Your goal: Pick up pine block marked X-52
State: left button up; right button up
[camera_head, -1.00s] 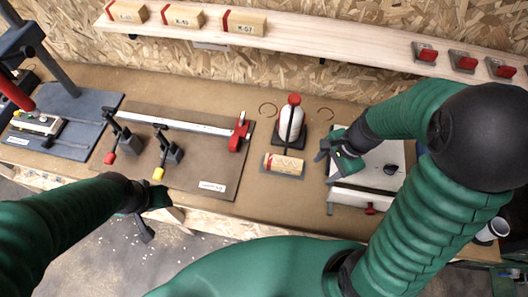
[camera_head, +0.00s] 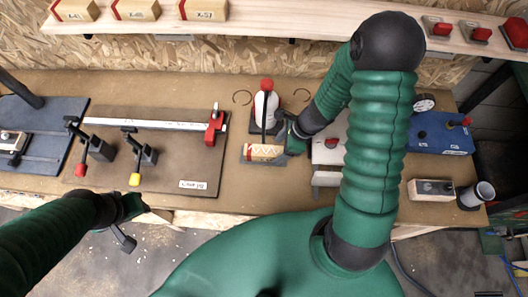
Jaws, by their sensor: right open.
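Three similar red-ended blocks stand on the shelf: left (camera_head: 75,10), middle (camera_head: 136,9) and right (camera_head: 204,10). My left gripper (camera_head: 128,222) hangs at the bench's front edge, away from the blocks.
A brown board (camera_head: 160,175) with clamps and a red-ended rail is to the left. A pale machine (camera_head: 330,150), a blue box (camera_head: 437,135) and a grey cup (camera_head: 477,194) are to the right.

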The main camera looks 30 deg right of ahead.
jog(key=shift+a+f, duration=0.2)
jog(key=shift+f, duration=0.9)
jog(key=shift+w+a, duration=0.2)
jog(key=shift+a, duration=0.25)
jog(key=shift+a+r, duration=0.1)
jog(key=shift+a, duration=0.15)
jog(key=shift+c, duration=0.7)
jog(key=c, duration=0.5)
jog(key=shift+d, duration=0.3)
grip_shut()
jog(key=shift+a, duration=0.1)
